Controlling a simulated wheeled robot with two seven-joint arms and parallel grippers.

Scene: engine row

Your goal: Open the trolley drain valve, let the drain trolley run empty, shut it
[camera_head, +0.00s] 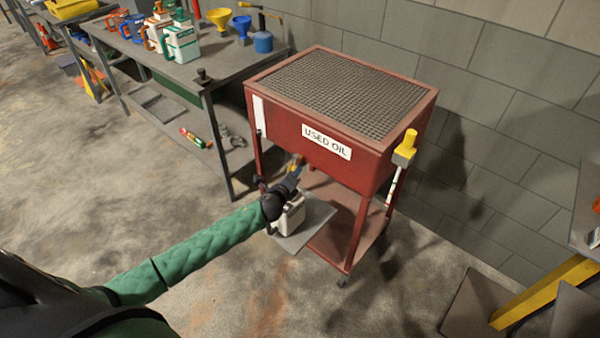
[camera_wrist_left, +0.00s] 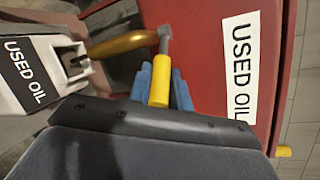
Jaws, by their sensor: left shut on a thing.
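The red drain trolley (camera_head: 318,150) with a grid top stands by the wall, labelled USED OIL; its red side fills the right of the left wrist view (camera_wrist_left: 205,20). The drain valve's yellow-gripped lever (camera_wrist_left: 160,82) is between the blue fingertips of my left gripper (camera_wrist_left: 159,92), which is shut on it. In the head view this gripper (camera_head: 294,172) is at the trolley's lower front. A brass-coloured spout (camera_wrist_left: 122,45) points to a white jug (camera_wrist_left: 30,75) labelled USED OIL; I cannot tell whether oil flows. The jug (camera_head: 291,218) is partly hidden by my arm. My right gripper is out of view.
A workbench (camera_head: 190,72) with jugs and funnels stands to the left. A yellow-topped part (camera_head: 406,146) sticks out at the trolley's right side. A grey plate (camera_head: 315,222) lies under the jug. The floor in front is clear.

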